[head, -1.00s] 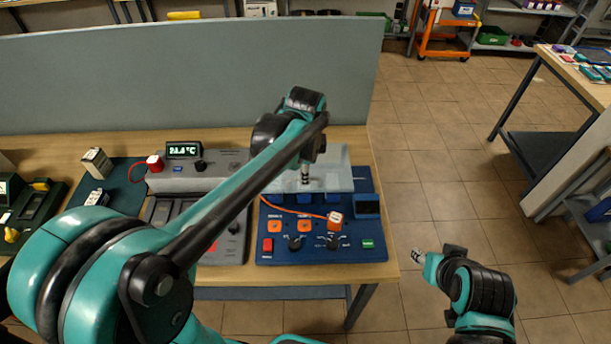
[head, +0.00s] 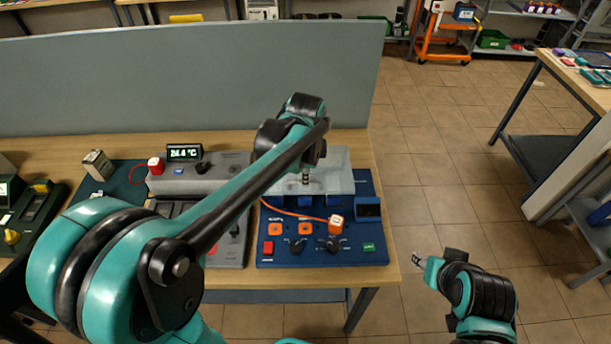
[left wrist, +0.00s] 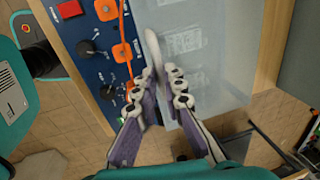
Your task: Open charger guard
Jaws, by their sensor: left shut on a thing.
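The charger (head: 280,252) is a blue panel unit at the right end of the bench, with orange buttons, black knobs and an orange cable. Its guard (head: 338,172) is a clear, pale panel over the rear part, with blue shapes beneath it. I cannot tell whether the guard is tilted. My left gripper (head: 306,179) is at the guard's front-left part. In the left wrist view its fingers (left wrist: 165,92) close around the lower end of a pale handle (left wrist: 153,45) at the guard's edge (left wrist: 200,45). My right gripper (head: 417,260) hangs right of the bench, apart from everything; its jaws are too small to read.
A grey unit (head: 200,182) with a display reading 24.4 °C stands left of the charger. A white-and-orange plug (head: 336,223) is on the charger. A grey partition (head: 190,75) closes off the bench's back. Open tiled floor (head: 440,180) lies to the right.

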